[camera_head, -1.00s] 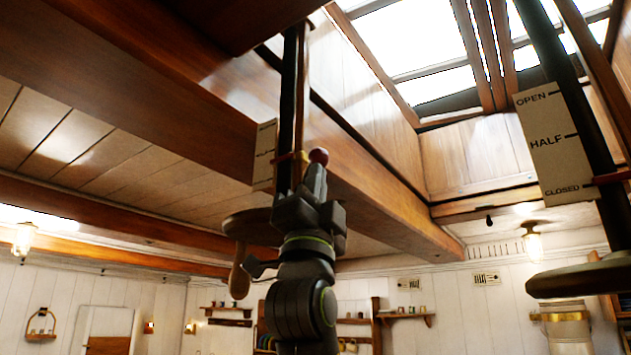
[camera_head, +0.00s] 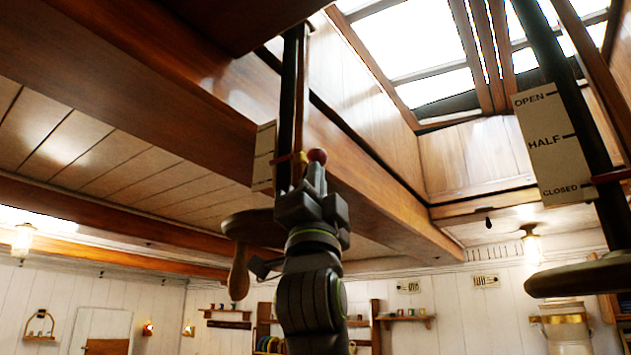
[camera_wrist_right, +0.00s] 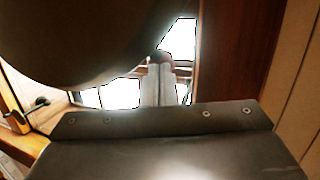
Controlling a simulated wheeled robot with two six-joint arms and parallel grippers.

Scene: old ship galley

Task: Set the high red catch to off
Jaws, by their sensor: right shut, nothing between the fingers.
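The red catch (camera_head: 317,156) is a small dark-red ball beside a dark vertical rod (camera_head: 290,105) in the head view. A yellow-and-red band circles the rod at about the same height. My right gripper (camera_head: 314,174) points up with its fingers shut and empty, its tips just under the ball. I cannot tell whether they touch it. In the right wrist view the pale shut fingers (camera_wrist_right: 158,84) reach up towards a small dark-reddish shape at their tips. A large dark round form hides much of that view. My left gripper is not in view.
A dark handwheel (camera_head: 250,226) with a hanging wooden handle (camera_head: 239,272) is close left of my right wrist. At right, a second rod carries another wheel (camera_head: 580,278) and a plate (camera_head: 556,145) marked OPEN, HALF, CLOSED. Wooden beams (camera_head: 120,235) and a skylight (camera_head: 425,50) are overhead.

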